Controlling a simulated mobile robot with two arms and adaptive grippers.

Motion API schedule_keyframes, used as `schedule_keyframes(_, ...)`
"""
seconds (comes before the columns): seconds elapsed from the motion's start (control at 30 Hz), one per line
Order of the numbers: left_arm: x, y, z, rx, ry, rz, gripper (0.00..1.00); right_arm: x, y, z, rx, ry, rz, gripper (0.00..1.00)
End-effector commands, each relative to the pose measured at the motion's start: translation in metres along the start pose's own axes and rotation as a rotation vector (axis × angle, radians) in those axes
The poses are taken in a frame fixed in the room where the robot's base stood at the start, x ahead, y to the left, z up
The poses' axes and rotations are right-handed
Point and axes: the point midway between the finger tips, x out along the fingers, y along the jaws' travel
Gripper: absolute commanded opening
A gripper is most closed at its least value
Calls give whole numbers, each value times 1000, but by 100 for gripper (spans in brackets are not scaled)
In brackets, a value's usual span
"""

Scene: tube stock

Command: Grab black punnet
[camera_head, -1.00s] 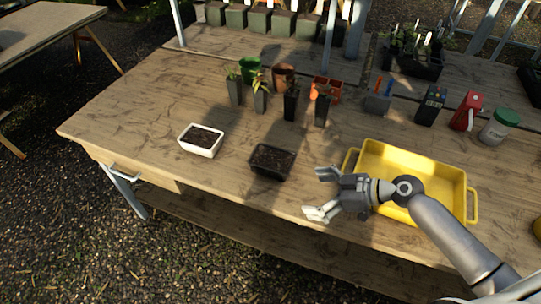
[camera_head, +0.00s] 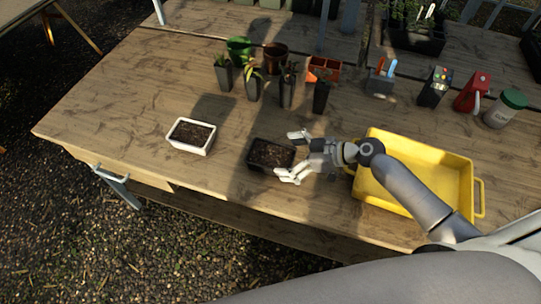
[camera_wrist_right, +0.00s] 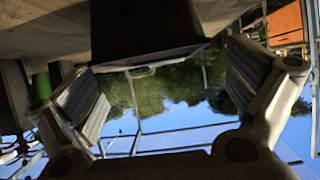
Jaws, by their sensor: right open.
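The black punnet (camera_head: 268,156), filled with dark soil, sits upright on the wooden table near its front edge. My right gripper (camera_head: 291,157) is open at its right end, with one finger towards the back and one towards the front. I cannot tell whether the fingers touch it. In the right wrist view the open fingers (camera_wrist_right: 166,92) frame a dark shape at the top, which appears to be the black punnet (camera_wrist_right: 150,28). My left gripper is not in view.
A white punnet (camera_head: 191,136) with soil stands to the left. A yellow tray (camera_head: 473,178) lies to the right, under my right arm. Several potted seedlings (camera_head: 286,88) stand behind, with a red spray bottle (camera_head: 472,92) at right. The table's left part is clear.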

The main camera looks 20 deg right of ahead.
Motion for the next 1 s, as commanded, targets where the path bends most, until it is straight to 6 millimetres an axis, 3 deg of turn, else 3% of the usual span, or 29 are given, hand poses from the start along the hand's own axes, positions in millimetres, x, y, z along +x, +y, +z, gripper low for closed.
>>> schedule_keyframes(0.17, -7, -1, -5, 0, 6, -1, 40, 10, 1, -3, 0, 1, 0, 100)
schedule_keyframes(0.53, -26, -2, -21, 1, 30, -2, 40, 50, 4, -5, 1, 0, 1, 100)
schedule_keyframes(0.87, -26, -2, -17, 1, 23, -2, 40, 56, 4, -3, -1, -1, 0, 100)
schedule_keyframes(1.0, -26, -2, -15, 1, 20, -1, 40, 56, 4, -3, -1, -1, 0, 85)
